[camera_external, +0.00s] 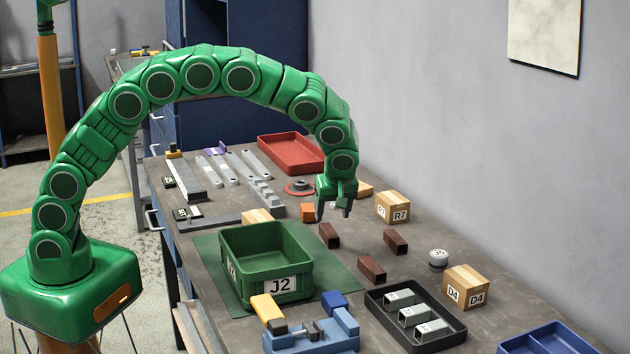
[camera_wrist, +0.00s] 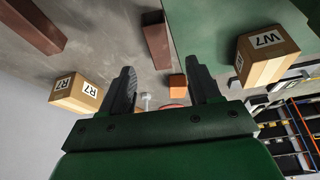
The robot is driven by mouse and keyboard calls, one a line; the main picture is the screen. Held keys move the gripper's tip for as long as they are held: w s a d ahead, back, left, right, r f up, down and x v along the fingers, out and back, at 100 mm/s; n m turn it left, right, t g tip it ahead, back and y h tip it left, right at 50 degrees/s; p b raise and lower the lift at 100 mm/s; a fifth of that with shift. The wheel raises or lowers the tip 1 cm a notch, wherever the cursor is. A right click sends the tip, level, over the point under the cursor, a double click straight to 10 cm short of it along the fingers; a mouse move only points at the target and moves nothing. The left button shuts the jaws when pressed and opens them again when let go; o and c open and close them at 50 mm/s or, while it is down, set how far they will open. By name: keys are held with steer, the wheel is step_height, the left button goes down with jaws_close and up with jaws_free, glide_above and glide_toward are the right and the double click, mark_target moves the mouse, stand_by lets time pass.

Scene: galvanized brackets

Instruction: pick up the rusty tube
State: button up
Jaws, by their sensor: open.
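Three rusty brown tubes lie on the bench: one (camera_external: 329,235) just below my gripper, one (camera_external: 396,241) to the right, and one (camera_external: 372,268) nearer the camera. My gripper (camera_external: 334,212) hangs from the arched green arm, open and empty, apart from the tubes. In the wrist view, a rusty tube (camera_wrist: 157,40) lies beyond the open fingers (camera_wrist: 161,78), roughly in line with the gap between them. Another rusty tube (camera_wrist: 35,25) is at the upper left. Which of them the task means I cannot tell.
A green bin (camera_external: 265,286) labelled J2 stands on a green mat (camera_external: 212,262), left of the tubes. An R7 box (camera_external: 392,207), an orange block (camera_external: 307,212) and a round grey J5 piece (camera_external: 438,258) stand around. A black tray (camera_external: 452,337) with grey pieces and a D4 box (camera_external: 466,286) are nearer.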

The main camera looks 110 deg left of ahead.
mark_target(329, 231)
steer(key=shift+x, duration=3.55)
steer(key=shift+w+d, duration=0.1)
steer(key=shift+w, duration=0.05)
steer(key=c, duration=1.1)
